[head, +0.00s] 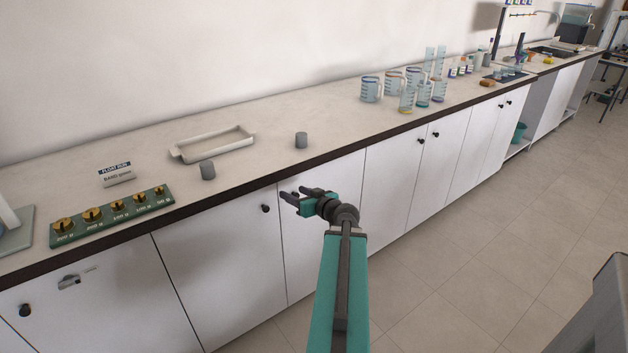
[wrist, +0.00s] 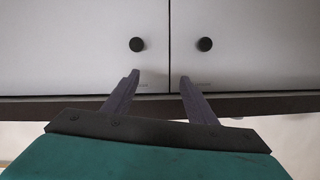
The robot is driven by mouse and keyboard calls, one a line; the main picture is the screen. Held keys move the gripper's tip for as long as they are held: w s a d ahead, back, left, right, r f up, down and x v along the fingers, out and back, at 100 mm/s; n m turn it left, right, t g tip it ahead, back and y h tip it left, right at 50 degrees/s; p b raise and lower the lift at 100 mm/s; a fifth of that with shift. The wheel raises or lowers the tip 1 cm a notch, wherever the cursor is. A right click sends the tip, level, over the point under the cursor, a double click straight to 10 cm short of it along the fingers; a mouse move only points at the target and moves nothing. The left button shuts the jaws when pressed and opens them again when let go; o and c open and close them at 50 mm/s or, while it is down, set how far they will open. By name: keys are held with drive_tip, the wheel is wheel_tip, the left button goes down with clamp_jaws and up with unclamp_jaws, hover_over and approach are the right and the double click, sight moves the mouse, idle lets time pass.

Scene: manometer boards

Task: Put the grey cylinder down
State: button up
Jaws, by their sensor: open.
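Two grey cylinders stand upright on the counter in the head view. One grey cylinder (head: 208,171) is in front of the white tray, near the counter's front edge. The other grey cylinder (head: 301,140) is to the right of the tray. I cannot tell which one the task means. My gripper (head: 290,195) is in front of the cabinet doors, below the counter edge, apart from both cylinders. In the wrist view its two fingers (wrist: 155,82) are spread with nothing between them. No cylinder shows in the wrist view.
A white tray (head: 213,145) lies empty on the counter (head: 335,115). Beakers (head: 371,89) and glass cylinders stand further right. Cabinet doors with black knobs (wrist: 205,44) face my gripper.

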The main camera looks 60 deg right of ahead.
drive_tip(key=w+a+f+n+g+y, duration=0.1)
drive_tip(key=w+a+f+g+y, duration=0.2)
drive_tip(key=a+f, duration=0.6)
drive_tip(key=w+a+f+n+g+y, duration=0.1)
drive_tip(key=w+a+f+y, duration=0.25)
drive_tip(key=a+f, duration=0.55)
drive_tip(key=s+a+f+g+y, duration=0.1)
drive_tip(key=a+f+g, duration=0.1)
drive_tip(key=a+f, duration=0.5)
drive_tip(key=s+a+f+g+y, duration=0.1)
drive_tip(key=a+f+g, duration=0.15)
drive_tip(key=a, duration=0.85)
drive_tip(key=s+a+f+n+g, duration=0.1)
drive_tip(key=s+a+f+g, duration=0.2)
drive_tip(key=s+a+f, duration=0.4)
drive_tip(key=s+a+f+n+g+h, duration=0.1)
drive_tip(key=s+a+f+g, duration=0.3)
drive_tip(key=s, duration=0.6)
drive_tip(key=s+a+f+n+g+h, duration=0.1)
drive_tip(key=s+a+f+g+h, duration=0.2)
drive_tip(key=s+a+f, duration=0.3)
drive_tip(key=s+g, duration=0.1)
drive_tip(key=s, duration=0.3)
drive_tip(key=shift+a, duration=0.15)
